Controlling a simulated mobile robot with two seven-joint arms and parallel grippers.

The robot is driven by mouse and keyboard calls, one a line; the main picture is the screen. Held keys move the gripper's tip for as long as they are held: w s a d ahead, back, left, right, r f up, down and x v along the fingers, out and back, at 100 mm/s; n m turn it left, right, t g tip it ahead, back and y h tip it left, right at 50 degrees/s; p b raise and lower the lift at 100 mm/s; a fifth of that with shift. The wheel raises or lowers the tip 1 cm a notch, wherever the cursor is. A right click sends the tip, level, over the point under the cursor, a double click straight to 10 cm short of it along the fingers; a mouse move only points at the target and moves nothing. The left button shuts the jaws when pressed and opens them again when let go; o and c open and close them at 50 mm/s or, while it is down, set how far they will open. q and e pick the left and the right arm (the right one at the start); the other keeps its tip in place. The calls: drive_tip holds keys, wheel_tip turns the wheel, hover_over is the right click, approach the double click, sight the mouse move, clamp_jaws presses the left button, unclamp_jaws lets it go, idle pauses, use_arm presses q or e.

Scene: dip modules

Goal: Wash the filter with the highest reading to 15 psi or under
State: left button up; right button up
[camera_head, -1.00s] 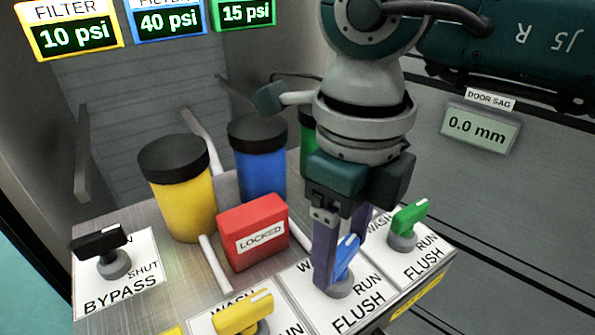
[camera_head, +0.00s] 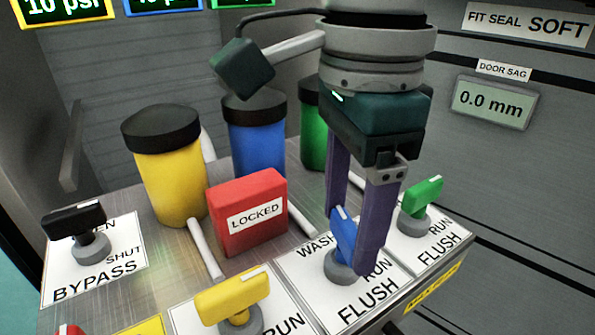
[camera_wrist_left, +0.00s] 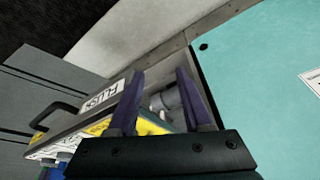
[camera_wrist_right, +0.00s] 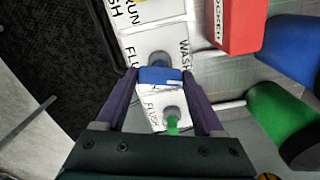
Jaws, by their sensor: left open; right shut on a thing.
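My right gripper (camera_head: 353,243) is shut on the blue valve handle (camera_head: 343,235), which stands between WASH, RUN and FLUSH labels. Both fingers flank the blue handle in the right wrist view (camera_wrist_right: 160,77). Its white mark points up and left, toward WASH. The blue filter (camera_head: 256,140) stands behind, between the yellow filter (camera_head: 168,170) and the partly hidden green filter (camera_head: 312,130). The yellow display (camera_head: 65,8) reads 10 psi; the blue display (camera_head: 160,6) is cut off and its number is unclear. My left gripper (camera_wrist_left: 160,92) is open and empty near the panel's edge.
A red LOCKED block (camera_head: 248,212) sits mid-panel. The yellow handle (camera_head: 232,296), green handle (camera_head: 421,195) and black BYPASS handle (camera_head: 75,220) stand around it. A DOOR SAG display (camera_head: 491,102) reads 0.0 mm; a sign above reads FIT SEAL SOFT.

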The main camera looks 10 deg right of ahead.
sight(349, 226)
drive_tip(key=shift+n+b, duration=0.9)
drive_tip(key=shift+n, duration=0.8)
drive_tip(key=o, duration=1.4)
wheel_tip(349, 226, up, 10)
drive_tip(key=shift+p, duration=1.15)
